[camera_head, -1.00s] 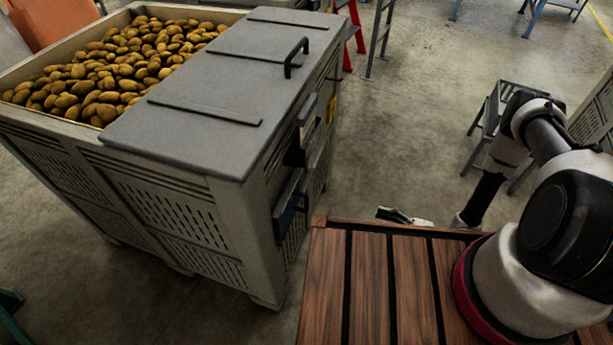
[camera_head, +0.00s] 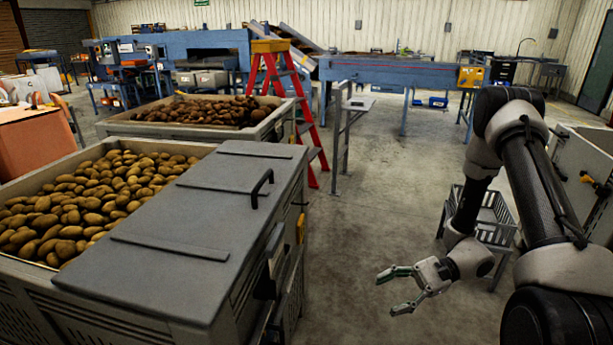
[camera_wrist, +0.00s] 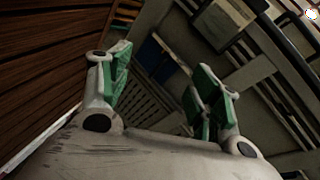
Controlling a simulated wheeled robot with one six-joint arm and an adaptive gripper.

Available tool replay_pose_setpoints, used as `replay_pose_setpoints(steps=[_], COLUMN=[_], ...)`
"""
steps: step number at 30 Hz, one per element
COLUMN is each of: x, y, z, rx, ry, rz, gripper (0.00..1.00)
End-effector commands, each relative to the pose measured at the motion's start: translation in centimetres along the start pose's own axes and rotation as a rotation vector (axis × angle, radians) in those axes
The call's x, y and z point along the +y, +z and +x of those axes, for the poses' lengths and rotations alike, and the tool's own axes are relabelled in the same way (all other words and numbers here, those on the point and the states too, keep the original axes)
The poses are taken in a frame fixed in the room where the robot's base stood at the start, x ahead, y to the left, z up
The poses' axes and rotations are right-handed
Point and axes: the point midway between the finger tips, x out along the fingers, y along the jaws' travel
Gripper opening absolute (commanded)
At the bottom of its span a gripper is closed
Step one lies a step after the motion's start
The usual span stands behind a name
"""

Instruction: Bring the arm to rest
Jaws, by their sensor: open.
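My gripper (camera_head: 393,291) is open and empty in the head view, with its green-lined fingers spread and pointing left. It hangs over open floor to the right of the lidded potato bin (camera_head: 170,245), apart from it. My arm is folded at the right of the head view, with the forearm hanging down. In the wrist view my gripper (camera_wrist: 158,90) shows two green-padded fingers wide apart with nothing between them. Slatted grey surfaces lie beyond the fingers there.
Behind the bin stand a second potato bin (camera_head: 265,131) and a red stepladder (camera_head: 271,80). A grey crate (camera_head: 496,226) on a stand is behind my arm. A blue conveyor (camera_head: 400,71) crosses the back. Concrete floor between bin and arm is clear.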

Motion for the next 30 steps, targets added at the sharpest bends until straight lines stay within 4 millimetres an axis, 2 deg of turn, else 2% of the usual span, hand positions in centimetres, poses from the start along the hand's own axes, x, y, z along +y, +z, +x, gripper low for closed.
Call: replay_pose_setpoints(steps=[1, 4, 11, 21, 30], x=[-0.9, -1.6, -1.9, -0.2, 2.4], y=[2.0, 5.7, 13.6, 23.7, 30.8], z=[-1.1, -3.0, -7.2, -12.8, -17.4], rx=[0.032, 0.100, 0.291, 0.656, 1.032], ry=[0.053, 0.164, 0.400, 0.682, 0.841], rz=[-0.054, -0.146, -0.356, -0.665, -0.922], gripper=[0.62, 0.62, 0.62, 0.62, 0.62])
